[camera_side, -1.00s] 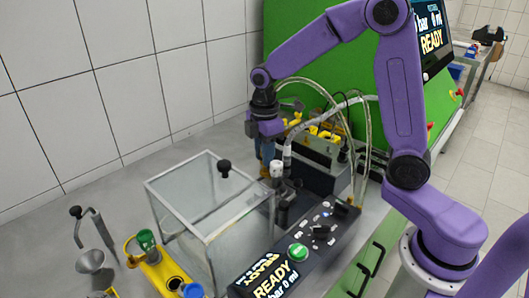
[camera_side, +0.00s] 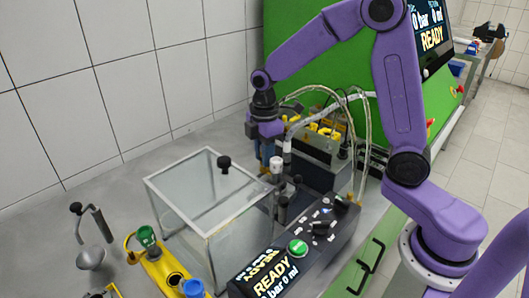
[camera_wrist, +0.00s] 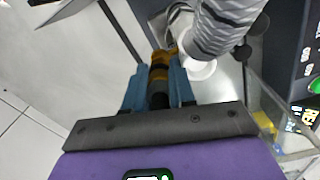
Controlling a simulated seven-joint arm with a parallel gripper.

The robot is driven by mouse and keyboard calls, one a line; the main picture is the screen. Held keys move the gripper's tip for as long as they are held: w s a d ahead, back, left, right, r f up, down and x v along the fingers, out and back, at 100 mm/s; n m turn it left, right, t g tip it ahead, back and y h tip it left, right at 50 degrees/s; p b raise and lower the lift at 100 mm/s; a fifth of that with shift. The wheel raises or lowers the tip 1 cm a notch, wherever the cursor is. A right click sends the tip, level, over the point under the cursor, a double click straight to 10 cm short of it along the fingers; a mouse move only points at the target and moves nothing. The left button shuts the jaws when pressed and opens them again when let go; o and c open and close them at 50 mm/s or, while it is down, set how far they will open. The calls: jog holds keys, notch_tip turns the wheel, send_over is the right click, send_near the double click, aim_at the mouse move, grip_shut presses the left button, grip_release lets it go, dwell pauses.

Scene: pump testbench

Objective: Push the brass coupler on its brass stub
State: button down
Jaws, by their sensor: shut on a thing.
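My gripper (camera_wrist: 157,90) is shut on the brass coupler (camera_wrist: 159,68), a black and brass cylinder between the two blue fingers in the wrist view. The coupler's brass end points away from the palm, beside a white round fitting (camera_wrist: 199,70). In the side view my gripper (camera_side: 266,153) points down behind the clear box, just left of a white-topped hose fitting (camera_side: 277,165). The coupler is hard to make out there. I cannot clearly see the brass stub, nor whether the coupler touches it.
A grey ribbed hose (camera_wrist: 228,22) runs close to the right of the coupler. The control panel (camera_side: 300,235) lies to the right. A yellow holder (camera_side: 160,268) with cups stands front left.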

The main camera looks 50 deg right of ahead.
jog(key=shift+s+f, duration=0.3)
jog(key=shift+f, duration=0.55)
dwell(0.5)
jog(key=c, duration=0.9)
grip_release()
jog(key=shift+a, duration=0.1)
jog(key=shift+o, duration=0.2)
jog(key=shift+r, duration=0.1)
jog(key=shift+w+a+r, duration=0.1)
jog(key=shift+r, duration=2.55)
jog(key=shift+w+r, duration=0.1)
jog(key=shift+r, duration=0.75)
